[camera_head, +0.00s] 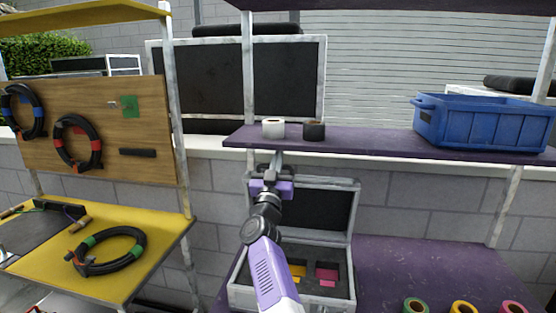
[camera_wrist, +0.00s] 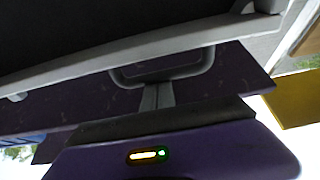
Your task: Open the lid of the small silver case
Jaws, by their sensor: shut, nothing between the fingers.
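The small silver case (camera_head: 240,297) stands on the purple lower shelf. Its lid (camera_head: 354,210) is raised, nearly upright, with a dark lining. Yellow and pink pieces show in the case's base. My gripper (camera_head: 277,158) is shut and empty, at the lid's top left edge and just under the upper shelf's front edge. My arm covers part of the case's left side. In the wrist view, the shut fingers (camera_wrist: 156,96) are beside a grey handle (camera_wrist: 190,72) on a grey edge. I cannot tell whether they touch it.
The purple upper shelf (camera_head: 380,139) is close above my gripper and holds a white roll (camera_head: 273,128), a black roll (camera_head: 314,130) and a blue crate (camera_head: 480,122). Coloured tape rolls lie at the lower right. A yellow table (camera_head: 160,245) with a cable coil stands left.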

